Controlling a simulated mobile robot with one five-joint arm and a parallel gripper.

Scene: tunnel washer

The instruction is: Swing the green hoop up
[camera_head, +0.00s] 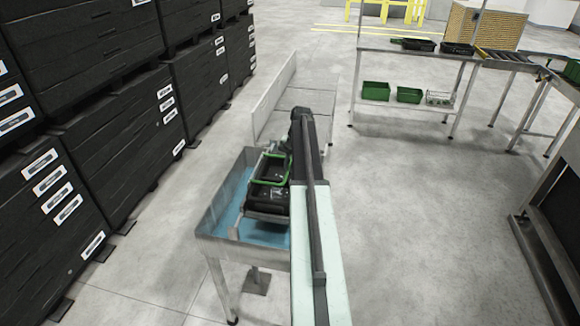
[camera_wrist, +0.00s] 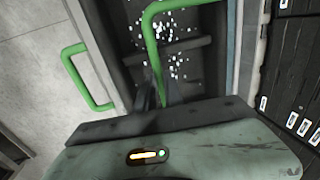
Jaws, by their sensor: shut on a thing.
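The green hoop (camera_wrist: 151,42) rises over a dark tray or crate (camera_wrist: 185,75) in the wrist view, and its lower leg runs down between my dark fingers. My gripper (camera_wrist: 160,95) is shut on this leg. In the head view, a green hoop (camera_head: 257,168) shows at the dark crate, just left of my arm. My arm hides part of the crate there, and the fingertips cannot be made out. A second green handle (camera_wrist: 77,80) stands at the left side in the wrist view.
The crate sits in a metal basin (camera_head: 216,216) with a blue inside. Black stacked crates (camera_head: 110,130) line the left. A metal table (camera_head: 400,57) with green bins (camera_head: 376,91) stands at the back right. The floor right of my arm is clear.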

